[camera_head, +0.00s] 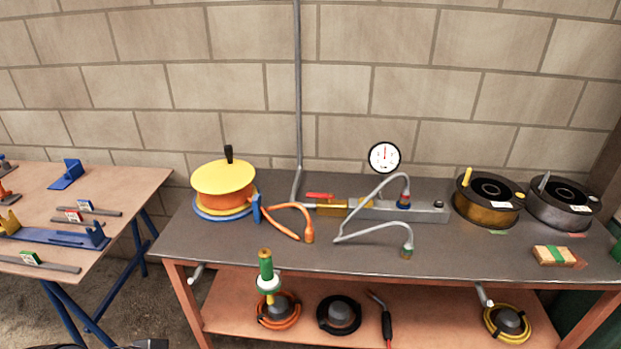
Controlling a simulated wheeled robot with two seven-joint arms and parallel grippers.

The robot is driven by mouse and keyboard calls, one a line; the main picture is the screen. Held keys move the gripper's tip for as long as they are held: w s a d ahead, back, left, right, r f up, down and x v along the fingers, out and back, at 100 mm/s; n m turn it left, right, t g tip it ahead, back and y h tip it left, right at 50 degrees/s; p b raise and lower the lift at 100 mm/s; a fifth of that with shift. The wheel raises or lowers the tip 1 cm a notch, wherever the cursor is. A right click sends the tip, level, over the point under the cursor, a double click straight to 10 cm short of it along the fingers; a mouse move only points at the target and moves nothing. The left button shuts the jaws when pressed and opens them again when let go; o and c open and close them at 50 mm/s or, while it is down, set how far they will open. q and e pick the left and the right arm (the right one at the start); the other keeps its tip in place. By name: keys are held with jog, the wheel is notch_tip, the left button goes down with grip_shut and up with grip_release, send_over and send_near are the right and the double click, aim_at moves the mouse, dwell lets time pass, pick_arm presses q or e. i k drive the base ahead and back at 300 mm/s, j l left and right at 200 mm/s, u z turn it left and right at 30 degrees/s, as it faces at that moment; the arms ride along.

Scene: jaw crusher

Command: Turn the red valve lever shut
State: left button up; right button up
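The red valve lever (319,195) is on the dark bench, near the foot of the grey wall pipe. It lies roughly flat, its length running left to right, just above a yellow-orange valve body (331,208). The valve body sits in line with a grey manifold block (415,212) to its right. A dark grey part at the bottom edge, left of middle, looks like the tip of my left gripper (152,343); its fingers are cut off. It is well below and left of the lever, apart from it. My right gripper is not in view.
An orange pot-like unit with a yellow top (224,178) and an orange hose (283,222) stand left of the lever. A bent grey hose (375,228) and a gauge (384,157) are right. Two round housings (487,200) (562,205) stand further right. The bench's front strip is mostly clear.

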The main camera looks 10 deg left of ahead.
aim_at(331, 197)
jog(key=i+j, duration=0.25)
jog(key=i+j+u, duration=0.15)
jog(key=j, duration=0.25)
jog(key=i+j+u, duration=0.3)
jog(key=i+j, duration=0.15)
jog(key=j, duration=0.25)
